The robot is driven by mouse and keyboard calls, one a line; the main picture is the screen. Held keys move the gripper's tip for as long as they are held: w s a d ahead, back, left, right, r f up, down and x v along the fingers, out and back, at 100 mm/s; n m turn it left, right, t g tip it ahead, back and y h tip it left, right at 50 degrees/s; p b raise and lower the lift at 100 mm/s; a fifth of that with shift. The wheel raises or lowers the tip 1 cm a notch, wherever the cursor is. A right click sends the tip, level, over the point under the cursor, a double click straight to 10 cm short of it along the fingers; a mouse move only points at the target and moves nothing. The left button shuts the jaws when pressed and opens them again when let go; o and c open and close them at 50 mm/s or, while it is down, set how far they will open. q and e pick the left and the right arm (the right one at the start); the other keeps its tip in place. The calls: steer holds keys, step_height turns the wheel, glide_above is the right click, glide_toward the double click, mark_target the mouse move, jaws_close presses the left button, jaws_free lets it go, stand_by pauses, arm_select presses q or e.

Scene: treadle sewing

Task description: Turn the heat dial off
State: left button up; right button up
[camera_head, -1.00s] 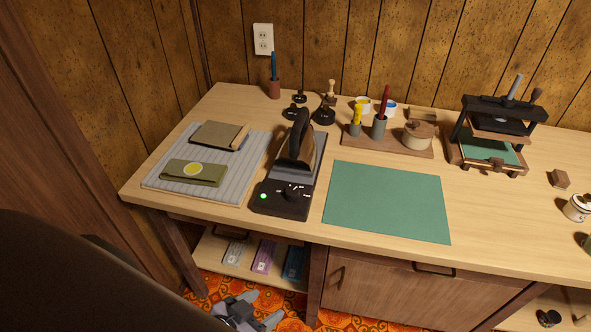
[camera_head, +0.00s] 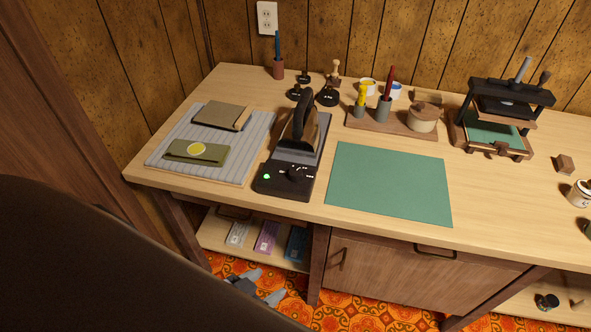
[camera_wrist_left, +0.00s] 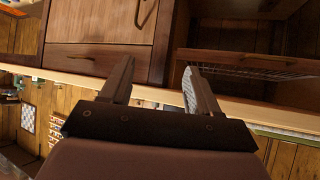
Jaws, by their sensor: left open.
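The heat dial (camera_head: 296,173) is a dark knob on the front panel of a black iron stand (camera_head: 288,190). White marks lie around it; I cannot read its setting. A green light (camera_head: 267,176) glows left of the dial. A dark iron (camera_head: 304,128) rests on the stand behind the dial. My left gripper (camera_head: 264,284) is low in front of the table, below its top and over the patterned floor, well apart from the dial. Its two fingers are spread and empty in the left wrist view (camera_wrist_left: 158,72). My right gripper is in neither view.
A striped pad (camera_head: 225,170) with folded cloths lies left of the stand. A green mat (camera_head: 390,184) lies right of it. A wooden tray (camera_head: 390,130) and a press (camera_head: 500,115) stand further back. The table's front edge and a shelf (camera_head: 245,247) are near my left gripper.

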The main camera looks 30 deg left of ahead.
arm_select(q)
steer(key=w+d+r+m+t+h, duration=0.3)
steer(key=w+d+r+m+h, duration=0.15)
steer(key=w+r+m, duration=0.25)
steer(key=w+d+r+m+t+h, duration=0.3)
steer(key=w+d+r+m, duration=0.2)
steer(key=w+r+m, duration=0.2)
steer(key=w+d+r+m+g+h+b, duration=0.1)
steer(key=d+r+m+g+h, duration=0.2)
steer(key=d+r+m+h, duration=0.5)
steer(key=m+g+y+b, duration=0.2)
steer(key=m+g+y, duration=1.4)
steer(key=m, duration=1.5)
glide_above(296, 172)
step_height(296, 172, down, 3)
steer(key=shift+d+f+t+y, duration=0.1)
steer(key=shift+t+y, duration=0.3)
steer(key=shift+t, duration=0.2)
steer(key=shift+d+f+t+y, duration=0.1)
steer(key=shift+t+y, duration=0.25)
steer(key=shift+t, duration=0.25)
steer(key=shift+a+f, duration=0.1)
steer(key=shift+a, duration=0.15)
step_height(296, 172, down, 7)
steer(key=shift+d+r, duration=0.1)
steer(key=shift+r, duration=0.05)
steer(key=c, duration=1)
